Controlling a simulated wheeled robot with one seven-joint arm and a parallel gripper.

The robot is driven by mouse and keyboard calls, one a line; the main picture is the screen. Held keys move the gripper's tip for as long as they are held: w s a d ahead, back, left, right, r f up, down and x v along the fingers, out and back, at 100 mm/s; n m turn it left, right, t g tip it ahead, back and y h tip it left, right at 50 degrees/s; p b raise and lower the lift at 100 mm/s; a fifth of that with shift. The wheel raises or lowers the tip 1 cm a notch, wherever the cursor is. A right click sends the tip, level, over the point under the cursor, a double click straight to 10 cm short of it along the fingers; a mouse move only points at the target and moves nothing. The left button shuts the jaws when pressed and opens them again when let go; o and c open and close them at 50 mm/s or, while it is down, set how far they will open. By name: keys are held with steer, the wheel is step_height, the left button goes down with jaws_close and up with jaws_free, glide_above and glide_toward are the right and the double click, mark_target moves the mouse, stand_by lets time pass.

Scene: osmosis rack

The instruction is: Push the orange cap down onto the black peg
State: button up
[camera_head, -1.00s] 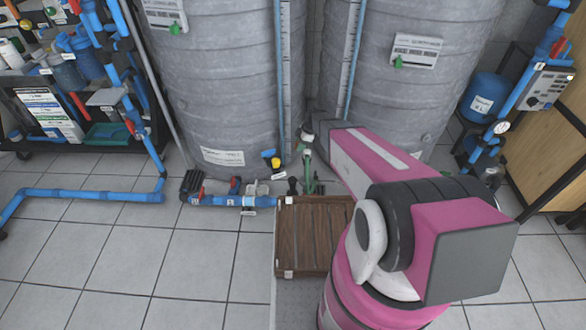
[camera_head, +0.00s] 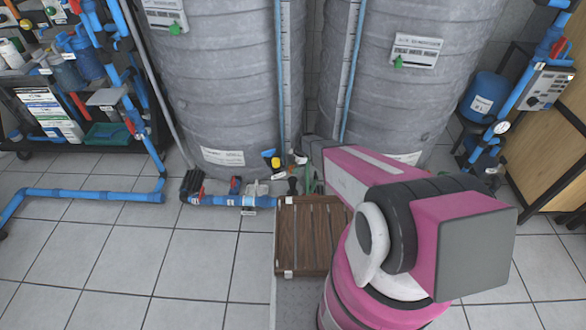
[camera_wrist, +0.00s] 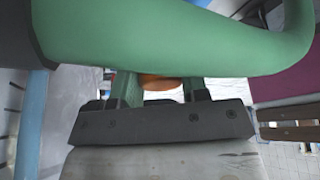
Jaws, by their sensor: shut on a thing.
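In the wrist view, my gripper (camera_wrist: 160,92) has two green fingers reaching out from a dark bracket. They are shut on the orange cap (camera_wrist: 160,83), which shows only as a small orange patch between them. In the head view, my gripper is near the foot of the tanks, mostly behind my pink arm, and the cap cannot be made out there. A small dark upright piece (camera_head: 292,185) stands just left of it; I cannot tell whether it is the black peg.
Two large grey tanks (camera_head: 220,90) stand behind. A blue pipe with valves (camera_head: 222,201) runs along the floor at left, and a yellow-capped fitting (camera_head: 276,162) is close by. A brown slatted wooden platform (camera_head: 305,235) lies in front. The tiled floor at left is clear.

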mark_target(292, 178)
steer(key=shift+f, duration=2.8)
steer(key=shift+f, duration=0.4)
steer(key=o, duration=1)
steer(key=shift+c, duration=0.2)
steer(key=shift+d+r, duration=0.1)
steer(key=v, duration=1)
steer(key=shift+r, duration=0.3)
steer(key=shift+w, duration=0.1)
